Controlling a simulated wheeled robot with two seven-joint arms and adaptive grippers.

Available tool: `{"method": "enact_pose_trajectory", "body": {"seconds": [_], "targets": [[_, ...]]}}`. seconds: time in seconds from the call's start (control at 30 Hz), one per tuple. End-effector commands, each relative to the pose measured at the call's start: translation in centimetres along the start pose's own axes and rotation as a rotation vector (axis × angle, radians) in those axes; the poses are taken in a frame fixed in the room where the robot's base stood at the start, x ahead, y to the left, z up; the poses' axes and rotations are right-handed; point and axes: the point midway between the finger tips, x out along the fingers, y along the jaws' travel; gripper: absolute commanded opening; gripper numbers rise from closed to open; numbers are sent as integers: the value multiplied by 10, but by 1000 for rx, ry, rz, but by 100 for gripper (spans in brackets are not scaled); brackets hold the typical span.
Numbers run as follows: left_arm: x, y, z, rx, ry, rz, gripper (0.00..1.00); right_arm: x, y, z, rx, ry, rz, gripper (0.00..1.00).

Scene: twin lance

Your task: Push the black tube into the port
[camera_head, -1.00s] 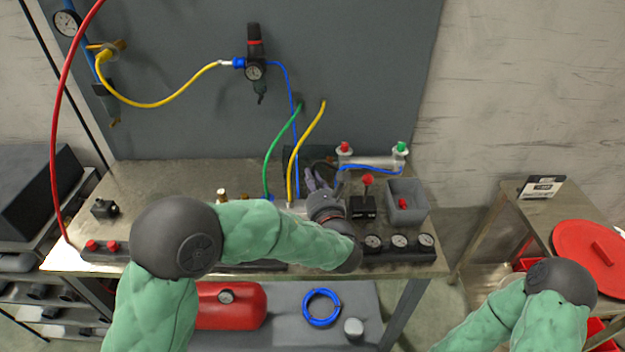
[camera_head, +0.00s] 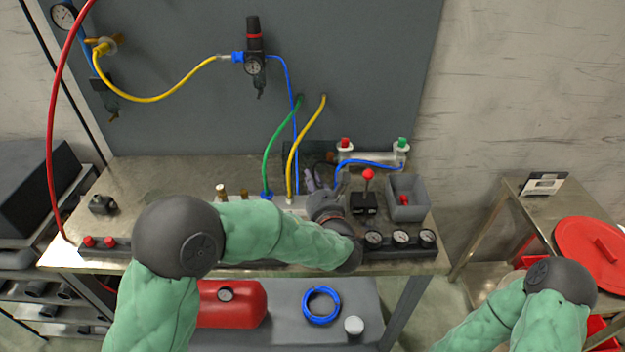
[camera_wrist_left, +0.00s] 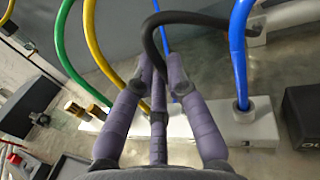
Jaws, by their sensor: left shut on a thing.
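The black tube (camera_wrist_left: 150,32) arches over at the top middle of the left wrist view and runs down between the fingers of my left gripper (camera_wrist_left: 160,80). The gripper is shut on it, just above the silver port block (camera_wrist_left: 262,128). The tube's lower end and the port under it are hidden by the fingers, so I cannot tell whether they touch. In the head view my left gripper (camera_head: 315,184) is at the right end of the block (camera_head: 292,203). My right gripper is out of view; only that arm shows at the lower right.
Green (camera_wrist_left: 62,45), yellow (camera_wrist_left: 92,40) and blue (camera_wrist_left: 238,50) tubes rise close around the hand. A red-knobbed lever (camera_head: 367,176), a grey bin (camera_head: 407,198) and several gauges (camera_head: 400,238) stand to the right. The left of the bench (camera_head: 150,180) is mostly clear.

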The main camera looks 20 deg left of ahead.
Motion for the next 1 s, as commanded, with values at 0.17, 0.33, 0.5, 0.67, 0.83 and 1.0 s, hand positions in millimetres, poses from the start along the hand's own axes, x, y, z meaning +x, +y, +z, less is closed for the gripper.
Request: {"method": "enact_pose_trajectory", "body": {"seconds": [0.17,0.33,0.5,0.67,0.83,1.0], "targets": [[0,0,-5,0,0,0,2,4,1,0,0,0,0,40],[0,0,-8,0,0,0,2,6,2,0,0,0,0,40],[0,0,-12,1,1,0,2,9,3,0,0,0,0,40],[0,0,-14,1,1,0,2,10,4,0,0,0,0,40],[0,0,-14,2,3,0,2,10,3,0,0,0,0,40],[0,0,-14,2,3,0,42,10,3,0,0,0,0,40]]}}
